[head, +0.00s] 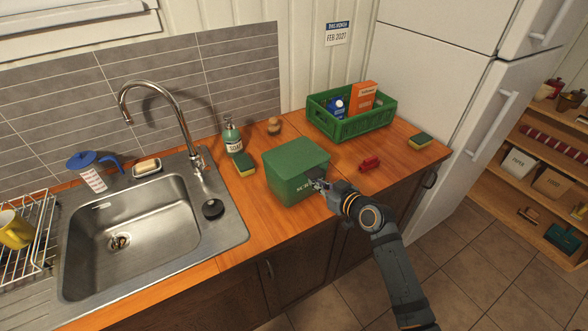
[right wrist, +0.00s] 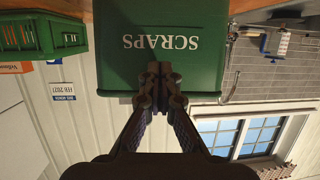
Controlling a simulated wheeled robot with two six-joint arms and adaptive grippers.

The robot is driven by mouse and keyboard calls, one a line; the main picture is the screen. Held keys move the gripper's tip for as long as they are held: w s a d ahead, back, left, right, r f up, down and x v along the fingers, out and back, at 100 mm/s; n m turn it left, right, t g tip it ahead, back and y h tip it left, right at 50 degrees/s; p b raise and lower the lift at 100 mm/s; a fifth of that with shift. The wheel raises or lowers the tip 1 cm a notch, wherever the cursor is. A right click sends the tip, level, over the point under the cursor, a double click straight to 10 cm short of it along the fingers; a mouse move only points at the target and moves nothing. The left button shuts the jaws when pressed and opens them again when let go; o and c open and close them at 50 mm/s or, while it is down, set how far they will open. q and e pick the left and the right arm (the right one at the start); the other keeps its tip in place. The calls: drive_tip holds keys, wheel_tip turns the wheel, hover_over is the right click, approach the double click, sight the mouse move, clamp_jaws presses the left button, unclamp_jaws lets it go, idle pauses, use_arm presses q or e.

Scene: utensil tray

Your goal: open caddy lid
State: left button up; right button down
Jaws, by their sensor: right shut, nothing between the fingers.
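The green caddy (head: 296,165) stands on the wooden counter to the right of the sink, its lid down. In the right wrist view the caddy front (right wrist: 165,20) appears upside down with the white word SCRAPS. My right gripper (head: 318,184) is at the front right of the caddy. In the right wrist view its fingertips (right wrist: 158,72) are together with nothing between them, in front of the face close to the lid edge. I cannot tell whether they touch it. My left gripper is not in view.
A green crate (head: 350,122) with boxes stands behind right. A red item (head: 369,164) lies right of the caddy. A sponge (head: 244,164) and soap bottle (head: 232,138) stand left, near the sink (head: 145,225). Another sponge (head: 420,141) lies near the counter's right end.

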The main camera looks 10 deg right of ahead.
sight(315, 173)
drive_tip(key=shift+w+a+r, duration=0.2)
drive_tip(key=shift+w+r, duration=0.2)
drive_tip(key=shift+r, duration=0.25)
drive_tip(key=shift+r+p, duration=0.1)
drive_tip(key=shift+p, duration=0.2)
drive_tip(key=shift+r+p, duration=0.85)
drive_tip(key=shift+r, duration=0.3)
drive_tip(key=shift+w+r+p, duration=0.15)
drive_tip(key=shift+r+p, duration=0.75)
drive_tip(key=shift+r, duration=0.25)
